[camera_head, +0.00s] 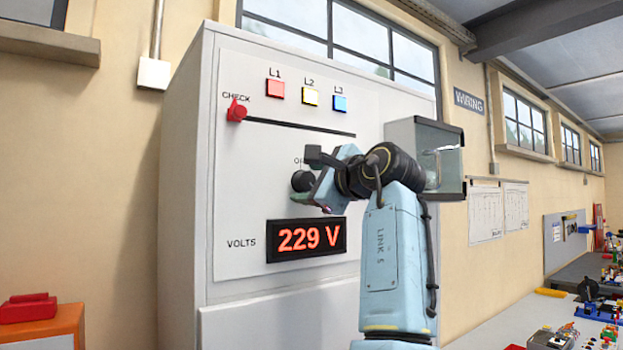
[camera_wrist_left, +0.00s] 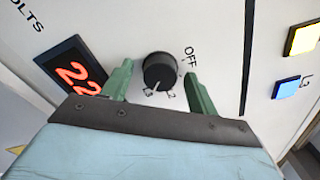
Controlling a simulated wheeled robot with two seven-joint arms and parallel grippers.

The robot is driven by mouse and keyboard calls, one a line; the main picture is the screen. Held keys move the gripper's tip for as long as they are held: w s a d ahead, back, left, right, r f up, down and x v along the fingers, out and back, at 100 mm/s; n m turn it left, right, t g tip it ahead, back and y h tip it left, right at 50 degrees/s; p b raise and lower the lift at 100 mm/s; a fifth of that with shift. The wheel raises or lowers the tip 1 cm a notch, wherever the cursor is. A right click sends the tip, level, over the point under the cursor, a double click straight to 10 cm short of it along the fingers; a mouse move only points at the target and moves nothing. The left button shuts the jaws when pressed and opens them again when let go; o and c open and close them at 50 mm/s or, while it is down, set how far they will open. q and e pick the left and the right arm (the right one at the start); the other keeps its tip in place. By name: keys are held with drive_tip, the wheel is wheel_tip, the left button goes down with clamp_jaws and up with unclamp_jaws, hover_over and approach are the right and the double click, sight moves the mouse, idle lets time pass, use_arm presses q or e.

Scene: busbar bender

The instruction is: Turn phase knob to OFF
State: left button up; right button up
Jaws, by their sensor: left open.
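The phase knob (camera_head: 302,181) is a round black knob on the front of the grey cabinet, partly covered by my gripper in the head view. In the left wrist view the knob (camera_wrist_left: 160,71) shows a pale mark pointing down, away from the OFF label (camera_wrist_left: 190,57) and toward small labels at its lower edge, partly hidden. I cannot read exactly which label it meets. My left gripper (camera_wrist_left: 158,70) is open, with one green finger on each side of the knob and gaps visible between. The left gripper (camera_head: 311,178) also shows in the head view. My right gripper is not in view.
A red display (camera_head: 306,239) reads 229 V below the knob. A red CHECK switch (camera_head: 237,110) and red, yellow and blue lamps (camera_head: 310,97) are above. A grey box (camera_head: 424,150) projects from the cabinet's right side. A cluttered bench (camera_head: 500,325) is at right.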

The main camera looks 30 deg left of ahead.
use_arm(q)
drive_tip(key=c, duration=1)
